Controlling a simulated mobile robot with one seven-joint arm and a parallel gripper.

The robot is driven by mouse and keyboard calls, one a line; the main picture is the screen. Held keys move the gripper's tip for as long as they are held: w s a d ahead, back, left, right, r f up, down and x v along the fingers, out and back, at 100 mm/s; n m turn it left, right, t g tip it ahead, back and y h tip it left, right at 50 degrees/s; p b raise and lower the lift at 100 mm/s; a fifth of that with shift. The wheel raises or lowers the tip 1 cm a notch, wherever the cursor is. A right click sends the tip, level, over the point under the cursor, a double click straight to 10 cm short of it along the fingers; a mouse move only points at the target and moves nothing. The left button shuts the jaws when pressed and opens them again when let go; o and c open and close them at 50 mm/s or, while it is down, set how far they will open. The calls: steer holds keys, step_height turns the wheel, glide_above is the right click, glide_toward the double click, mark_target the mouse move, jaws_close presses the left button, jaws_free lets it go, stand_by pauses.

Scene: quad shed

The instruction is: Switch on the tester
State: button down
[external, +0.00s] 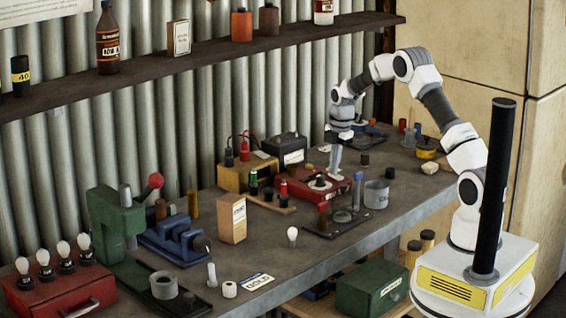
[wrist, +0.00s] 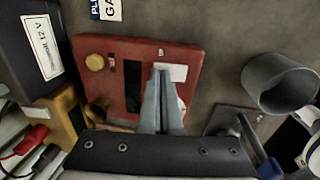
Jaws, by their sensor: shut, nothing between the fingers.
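The tester appears to be the red box (external: 341,188) on the workbench. In the wrist view, its red panel (wrist: 110,80) has a brass knob (wrist: 95,62), a dark slot (wrist: 132,88), a white label (wrist: 178,72) and a small pale part at the upper edge. A pale round part (wrist: 181,106) is mostly hidden behind my fingers. I cannot tell which part is the switch. My gripper (external: 335,173) is shut and empty, pointing down over the tester; its fingertips (wrist: 162,69) overlap the panel near the label. Contact cannot be told.
A black 12 V battery (wrist: 35,48) and a yellow box (wrist: 62,115) with leads stand beside the tester. A grey cup (wrist: 281,82) stands on the other side, near a dark plate-based stand (external: 338,222). A lone bulb (external: 292,234) stands nearer the bench front.

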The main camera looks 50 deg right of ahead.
mark_target(342, 178)
steer(key=shift+w+p, duration=0.1)
steer(key=shift+p, duration=0.3)
steer(key=shift+f+g, duration=0.25)
steer(key=shift+g, duration=0.05)
steer(key=shift+s+r, duration=0.15)
steer(key=shift+s, duration=0.65)
steer(key=shift+r, duration=0.1)
step_height(342, 178, up, 14)
steer(key=s+p, duration=0.1)
steer(key=s, duration=0.1)
steer(key=shift+p, duration=0.3)
steer(key=shift+w+f, duration=0.15)
steer(key=shift+f, duration=0.1)
